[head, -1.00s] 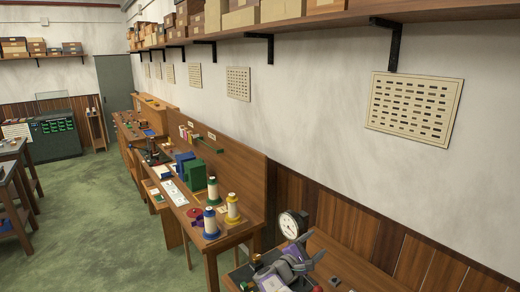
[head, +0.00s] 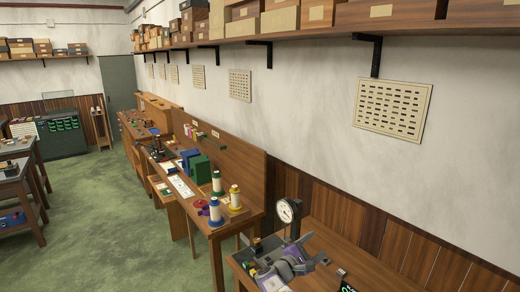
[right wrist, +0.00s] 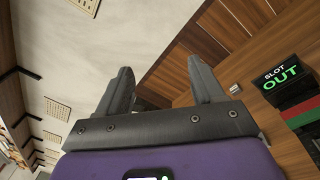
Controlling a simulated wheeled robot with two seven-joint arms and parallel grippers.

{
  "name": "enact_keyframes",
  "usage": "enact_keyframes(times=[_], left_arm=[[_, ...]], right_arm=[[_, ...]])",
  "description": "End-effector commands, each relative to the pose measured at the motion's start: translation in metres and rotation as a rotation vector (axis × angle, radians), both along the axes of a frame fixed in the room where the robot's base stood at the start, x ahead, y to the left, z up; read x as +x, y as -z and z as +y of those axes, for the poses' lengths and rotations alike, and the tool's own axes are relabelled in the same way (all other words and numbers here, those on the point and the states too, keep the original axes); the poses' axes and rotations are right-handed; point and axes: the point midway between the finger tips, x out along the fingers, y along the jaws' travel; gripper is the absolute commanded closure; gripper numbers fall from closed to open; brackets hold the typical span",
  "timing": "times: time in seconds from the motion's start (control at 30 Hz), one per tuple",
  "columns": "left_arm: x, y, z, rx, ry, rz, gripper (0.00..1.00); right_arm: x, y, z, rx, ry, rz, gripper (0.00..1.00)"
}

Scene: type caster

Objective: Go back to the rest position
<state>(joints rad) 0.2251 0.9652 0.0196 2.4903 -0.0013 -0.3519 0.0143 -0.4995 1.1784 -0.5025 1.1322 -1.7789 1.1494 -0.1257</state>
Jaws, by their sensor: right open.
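My right gripper (head: 317,250), with its purple body and grey fingers, is at the bottom of the head view, in front of the near wooden bench (head: 340,243). In the right wrist view its two fingers (right wrist: 160,78) stand apart with nothing between them. They point toward the wall and its wood panelling. My left gripper is in neither view.
A "SLOT OUT" sign (right wrist: 275,76) is at the right of the wrist view. A farther bench holds thread spools (head: 235,198). Green floor (head: 110,230) is clear on the left.

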Motion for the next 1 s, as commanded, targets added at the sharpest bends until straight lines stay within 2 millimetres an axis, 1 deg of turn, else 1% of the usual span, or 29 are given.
enact_keyframes(times=[0.03, 0.17, 0.2, 0.27, 0.3, 0.37, 0.4, 0.47, 0.5, 0.53, 0.57, 0.6, 0.67, 0.7, 0.77, 0.8, 0.87, 0.9, 1.0], left_arm=[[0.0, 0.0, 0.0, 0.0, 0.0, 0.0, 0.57], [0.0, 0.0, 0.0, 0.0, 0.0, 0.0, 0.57], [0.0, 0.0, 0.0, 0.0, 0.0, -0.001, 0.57], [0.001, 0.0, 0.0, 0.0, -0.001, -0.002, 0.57], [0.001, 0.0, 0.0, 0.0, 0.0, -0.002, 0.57], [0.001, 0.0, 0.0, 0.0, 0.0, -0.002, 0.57], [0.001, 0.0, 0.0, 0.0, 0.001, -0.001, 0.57], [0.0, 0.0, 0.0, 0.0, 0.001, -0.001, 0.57], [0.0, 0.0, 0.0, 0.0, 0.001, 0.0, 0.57], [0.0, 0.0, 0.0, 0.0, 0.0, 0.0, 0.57], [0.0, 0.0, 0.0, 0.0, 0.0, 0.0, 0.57], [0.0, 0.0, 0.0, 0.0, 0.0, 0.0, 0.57], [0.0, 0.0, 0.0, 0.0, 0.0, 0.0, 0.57], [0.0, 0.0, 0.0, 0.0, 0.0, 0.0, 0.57], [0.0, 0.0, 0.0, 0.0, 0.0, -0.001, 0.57], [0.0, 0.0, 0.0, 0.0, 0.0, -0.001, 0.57], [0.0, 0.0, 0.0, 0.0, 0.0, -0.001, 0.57], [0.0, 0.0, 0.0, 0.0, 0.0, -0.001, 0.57], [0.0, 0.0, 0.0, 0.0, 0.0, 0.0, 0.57]], right_arm=[[-0.003, 0.016, -0.009, 0.032, 0.012, 0.036, 0.33], [-0.012, 0.054, -0.022, 0.12, 0.031, 0.114, 0.33], [-0.016, 0.067, -0.026, 0.151, 0.038, 0.14, 0.33], [-0.022, 0.086, -0.031, 0.198, 0.049, 0.178, 0.33], [-0.027, 0.1, -0.035, 0.232, 0.058, 0.205, 0.33], [-0.036, 0.121, -0.04, 0.29, 0.072, 0.246, 0.33], [-0.044, 0.138, -0.044, 0.335, 0.086, 0.278, 0.33], [-0.058, 0.165, -0.048, 0.41, 0.108, 0.327, 0.33], [-0.07, 0.185, -0.05, 0.471, 0.128, 0.363, 0.33], [-0.081, 0.2, -0.051, 0.521, 0.143, 0.391, 0.33], [-0.094, 0.218, -0.052, 0.58, 0.163, 0.422, 0.33], [-0.113, 0.241, -0.051, 0.663, 0.193, 0.461, 0.33], [-0.144, 0.275, -0.047, 0.802, 0.246, 0.516, 0.33], [-0.167, 0.295, -0.042, 0.898, 0.288, 0.546, 0.33], [-0.203, 0.322, -0.03, 1.051, 0.357, 0.583, 0.33], [-0.228, 0.337, -0.02, 1.158, 0.411, 0.598, 0.33], [-0.266, 0.356, -0.002, 1.329, 0.507, 0.605, 0.33], [-0.293, 0.364, 0.013, 1.447, 0.583, 0.597, 0.33], [-0.347, 0.371, 0.047, 1.717, 0.788, 0.518, 0.33]])
